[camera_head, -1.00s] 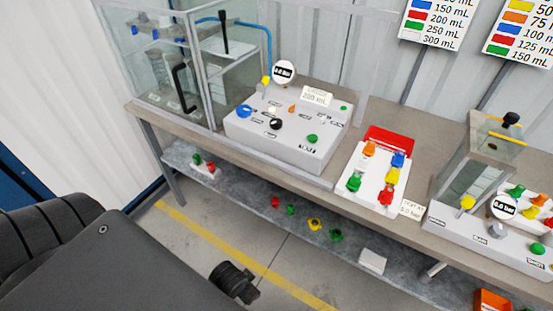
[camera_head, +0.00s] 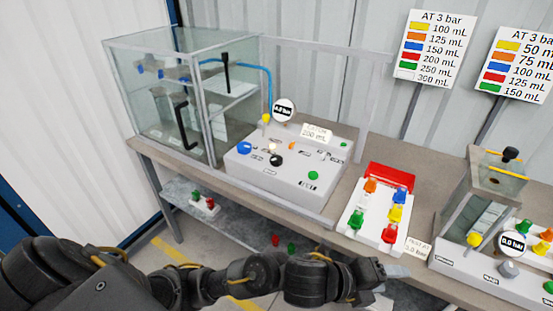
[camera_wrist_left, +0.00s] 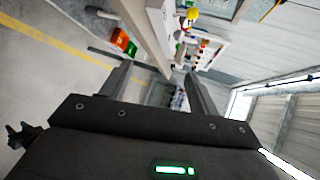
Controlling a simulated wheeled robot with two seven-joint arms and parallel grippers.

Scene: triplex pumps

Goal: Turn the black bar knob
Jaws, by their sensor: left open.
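A small black knob (camera_head: 276,160) sits on the front of the grey control box (camera_head: 262,188) on the bench, near a white knob (camera_head: 272,147) and a blue knob (camera_head: 244,147). Its bar shape is too small to make out. My left gripper (camera_head: 394,271) is in front of the bench, low and to the right of this box, apart from the knob. In the left wrist view its two fingers (camera_wrist_left: 160,82) are spread with nothing between them. My right gripper is not in view.
A glass cabinet (camera_head: 165,95) with black handles stands left of the box. A white tray (camera_head: 352,232) with coloured valves and a red bin (camera_head: 390,177) sits to the right. A second control unit (camera_head: 490,275) with a glass tank is further right. A lower shelf runs beneath.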

